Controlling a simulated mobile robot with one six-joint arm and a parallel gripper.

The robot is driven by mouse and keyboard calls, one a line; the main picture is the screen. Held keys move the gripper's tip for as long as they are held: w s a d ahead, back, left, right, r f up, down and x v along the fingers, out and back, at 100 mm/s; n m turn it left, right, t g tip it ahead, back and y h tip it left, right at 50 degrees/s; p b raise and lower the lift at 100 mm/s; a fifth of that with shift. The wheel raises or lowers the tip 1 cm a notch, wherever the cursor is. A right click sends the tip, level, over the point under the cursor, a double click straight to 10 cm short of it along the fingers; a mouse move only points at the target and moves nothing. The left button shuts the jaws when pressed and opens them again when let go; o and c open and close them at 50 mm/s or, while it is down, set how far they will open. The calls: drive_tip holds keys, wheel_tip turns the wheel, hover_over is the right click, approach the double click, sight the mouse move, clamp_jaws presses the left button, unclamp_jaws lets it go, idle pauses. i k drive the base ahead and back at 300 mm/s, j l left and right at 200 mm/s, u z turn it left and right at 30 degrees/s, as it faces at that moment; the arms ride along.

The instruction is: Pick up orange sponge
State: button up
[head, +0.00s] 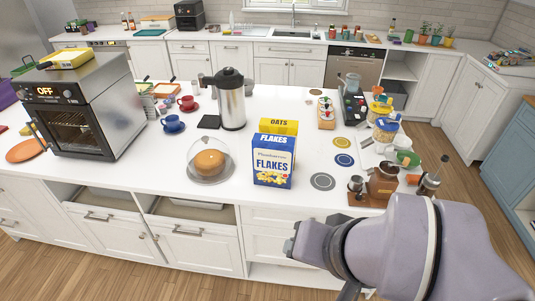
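I cannot make out an orange sponge for certain. A small orange-red block (413,179) lies near the right end of the white island, beside a green cup and a dark-topped bottle; it is too small to identify. My lilac arm crosses the lower right, in front of the island. Its visible end is near the island's front face, and I see no gripper fingers there. The arm covers part of the island's right front.
On the island (200,185) stand an oven (85,105), a steel flask (231,100), a domed cake (210,160), a blue flakes box (273,162) and several jars at right. An orange plate (25,151) lies far left. Wooden floor is open at the lower left.

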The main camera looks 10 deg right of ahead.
sight(411, 179)
drive_tip(key=z, duration=1.35)
